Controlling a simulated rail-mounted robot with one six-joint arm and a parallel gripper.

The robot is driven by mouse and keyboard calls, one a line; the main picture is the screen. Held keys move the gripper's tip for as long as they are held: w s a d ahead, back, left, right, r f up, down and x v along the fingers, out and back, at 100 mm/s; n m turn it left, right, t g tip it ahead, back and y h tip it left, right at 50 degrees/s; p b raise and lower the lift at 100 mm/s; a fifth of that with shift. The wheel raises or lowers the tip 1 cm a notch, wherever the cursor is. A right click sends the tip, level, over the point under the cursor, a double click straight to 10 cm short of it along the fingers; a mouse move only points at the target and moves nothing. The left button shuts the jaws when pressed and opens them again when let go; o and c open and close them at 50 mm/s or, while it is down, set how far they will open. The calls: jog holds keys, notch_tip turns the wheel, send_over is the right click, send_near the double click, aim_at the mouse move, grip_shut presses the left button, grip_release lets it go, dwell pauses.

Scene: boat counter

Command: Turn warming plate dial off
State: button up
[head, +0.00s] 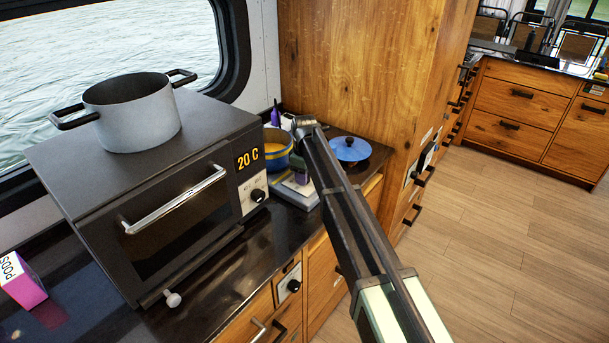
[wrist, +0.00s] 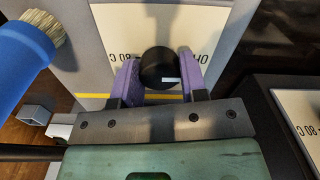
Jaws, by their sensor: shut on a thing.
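The warming plate's black round dial (wrist: 158,68) is in the middle of the wrist view, on a white panel (wrist: 112,22) with upside-down OFF and 80 C lettering. The dial's white mark lies toward its lower right. My gripper (wrist: 158,74) has its two purple fingers on either side of the dial, shut on it. In the head view, the pale grey warming plate (head: 306,197) stands on the counter right of the oven, under a blue pot (head: 277,146). My arm hides its dial there.
The oven (head: 180,190) carries a grey pot (head: 134,112) and shows 20 C. A blue lid (head: 350,149) lies right of my arm. A blue brush (wrist: 24,45) is close at the left in the wrist view. A pods box (head: 22,280) lies at the left.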

dwell(0.3)
jog(key=o, duration=0.9)
notch_tip(320, 180, up, 11)
jog(key=p, duration=1)
jog(key=shift+f+p, duration=0.1)
jog(key=shift+p, duration=0.3)
